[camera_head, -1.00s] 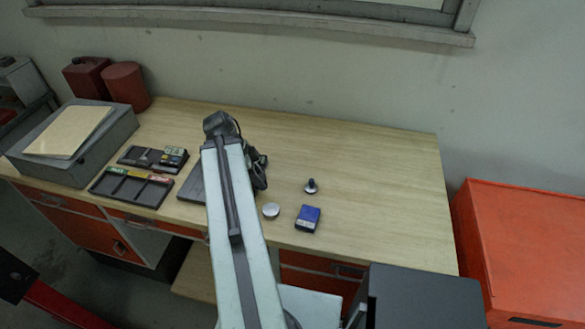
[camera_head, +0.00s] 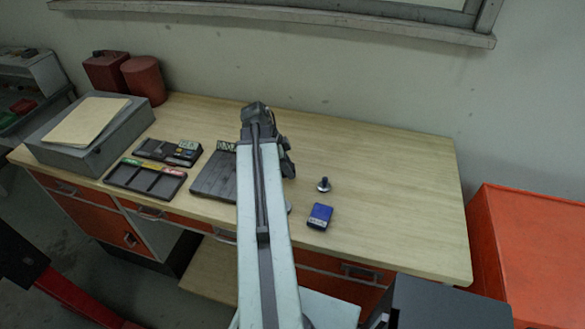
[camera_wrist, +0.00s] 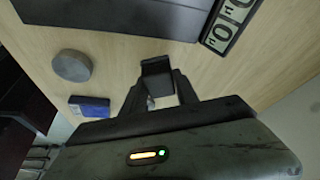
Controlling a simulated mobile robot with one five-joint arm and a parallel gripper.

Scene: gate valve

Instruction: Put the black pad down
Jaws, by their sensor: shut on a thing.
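The black pad (camera_wrist: 156,66) shows in the wrist view as a small dark block between my fingertips. My gripper (camera_wrist: 158,84) is shut on it, above the wooden bench. A pale gap shows between the fingers below the pad. I cannot tell whether the pad touches the bench top. In the head view my gripper (camera_head: 287,163) is a dark shape partly hidden behind my arm, and the pad cannot be made out there.
A dark flat board (camera_head: 213,178) lies left of my arm. A grey disc (camera_wrist: 73,65) and a blue box (camera_head: 320,216) lie nearby, with a small dark-knobbed piece (camera_head: 323,185). Black trays (camera_head: 145,180) sit further left. The bench's right part (camera_head: 400,190) is clear.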

